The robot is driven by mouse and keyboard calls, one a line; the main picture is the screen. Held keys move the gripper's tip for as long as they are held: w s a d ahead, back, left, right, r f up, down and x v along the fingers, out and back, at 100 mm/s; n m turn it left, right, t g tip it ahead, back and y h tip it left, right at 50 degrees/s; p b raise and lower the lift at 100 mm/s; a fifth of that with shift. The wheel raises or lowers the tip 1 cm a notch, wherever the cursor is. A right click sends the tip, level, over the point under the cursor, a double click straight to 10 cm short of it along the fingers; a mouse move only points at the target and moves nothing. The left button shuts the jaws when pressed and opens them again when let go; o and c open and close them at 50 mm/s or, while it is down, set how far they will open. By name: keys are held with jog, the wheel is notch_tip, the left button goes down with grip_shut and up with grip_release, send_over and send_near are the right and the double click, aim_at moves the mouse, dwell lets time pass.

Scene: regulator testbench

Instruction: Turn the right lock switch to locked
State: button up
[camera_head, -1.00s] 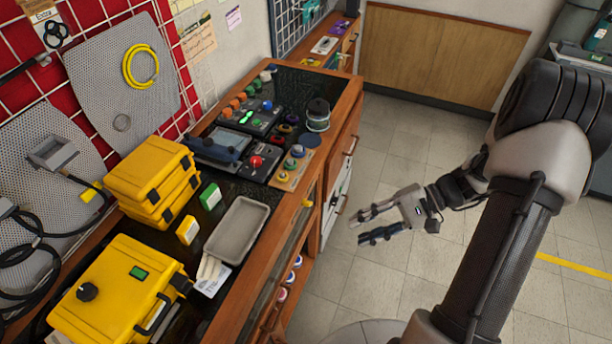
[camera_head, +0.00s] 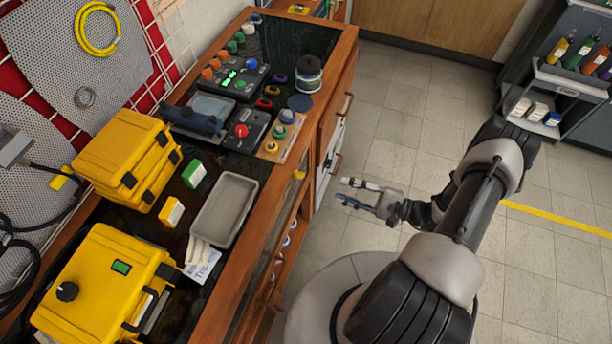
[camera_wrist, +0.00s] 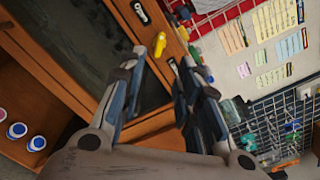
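A small yellow fitting (camera_head: 299,174) is on the front wooden edge of the bench, and it may be the right lock switch. In the wrist view a small yellow piece (camera_wrist: 160,44) on the wooden frame looks like the same part, between my fingertips in the picture. Its turn position is too small to read. My gripper (camera_head: 345,192) is open and empty, over the floor to the right of the bench front and apart from it. In the wrist view my gripper (camera_wrist: 161,58) has its two fingers spread.
The bench holds yellow cases (camera_head: 105,285), a grey tray (camera_head: 252,186), a control panel with a red button (camera_head: 241,130) and a wire spool (camera_head: 309,70). Cabinet handles (camera_head: 337,163) stick out of the front. A cart (camera_head: 575,85) stands at the right. The floor between is clear.

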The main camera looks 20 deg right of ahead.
aim_at(303, 177)
jog(key=b+x, duration=0.1)
jog(key=x, duration=1.1)
jog(key=shift+w+a, duration=0.2)
jog(key=shift+a, duration=0.05)
jog(key=shift+c, duration=0.5)
grip_shut()
